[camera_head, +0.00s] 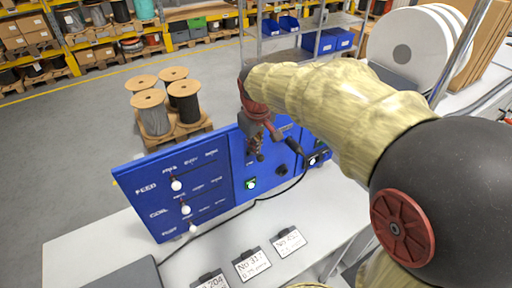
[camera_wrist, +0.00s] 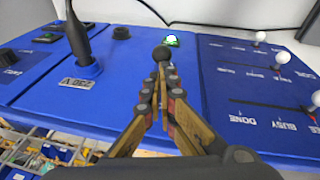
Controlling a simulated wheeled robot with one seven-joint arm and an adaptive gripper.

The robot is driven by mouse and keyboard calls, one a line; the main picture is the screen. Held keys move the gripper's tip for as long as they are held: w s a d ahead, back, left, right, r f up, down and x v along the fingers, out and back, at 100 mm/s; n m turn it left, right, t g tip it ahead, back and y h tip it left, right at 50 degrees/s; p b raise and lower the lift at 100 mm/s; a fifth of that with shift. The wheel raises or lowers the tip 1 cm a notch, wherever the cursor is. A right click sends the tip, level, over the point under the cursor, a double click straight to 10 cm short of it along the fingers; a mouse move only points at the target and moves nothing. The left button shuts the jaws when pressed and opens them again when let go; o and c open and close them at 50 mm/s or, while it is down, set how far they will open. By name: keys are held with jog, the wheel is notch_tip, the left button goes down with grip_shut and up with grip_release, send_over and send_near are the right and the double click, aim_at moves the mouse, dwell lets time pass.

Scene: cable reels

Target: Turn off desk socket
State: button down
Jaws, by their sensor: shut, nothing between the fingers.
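A blue control panel (camera_head: 180,190) stands on the white desk. My gripper (camera_head: 259,157) is above its middle section, with the fingertips together and nothing seen between them. In the wrist view my gripper (camera_wrist: 161,72) points toward a green-lit round switch (camera_wrist: 171,41) near the panel's edge, apart from it. This switch (camera_head: 250,184) also glows in the head view, below my fingertips. A black ball shape (camera_wrist: 161,53) shows at the fingertips; I cannot tell what it belongs to.
A black upright handle (camera_wrist: 76,35) and a black knob (camera_wrist: 121,33) rise from the panel beside my gripper. White-knobbed sliders (camera_head: 176,185) are on the left section. A black cable (camera_head: 225,216) crosses the desk. Label cards (camera_head: 253,265) lie in front.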

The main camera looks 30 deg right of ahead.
aim_at(260, 156)
jog(key=shift+s+f+b, duration=0.1)
jog(key=shift+f+b, duration=0.15)
jog(key=shift+b, duration=0.35)
jog(key=s+f+t+b, duration=0.1)
jog(key=t+b, duration=0.1)
jog(key=b, duration=0.3)
jog(key=shift+s+f+b, duration=0.1)
jog(key=shift+f+b, duration=0.1)
jog(key=shift+b, duration=0.15)
jog(key=t+b, duration=0.1)
jog(key=b, duration=0.2)
jog(key=s+f+t+b, duration=0.1)
jog(key=b, duration=0.2)
jog(key=t+b, duration=0.1)
jog(key=b, duration=0.2)
jog(key=shift+s+d+f, duration=0.1)
jog(key=shift+s+f, duration=0.1)
jog(key=shift+f, duration=0.2)
jog(key=shift+r, duration=0.45)
jog(key=shift+w, duration=0.1)
jog(key=shift+w+r, duration=0.1)
jog(key=shift+w+r+p, duration=0.25)
jog(key=shift+w+p, duration=0.1)
jog(key=shift+w, duration=0.25)
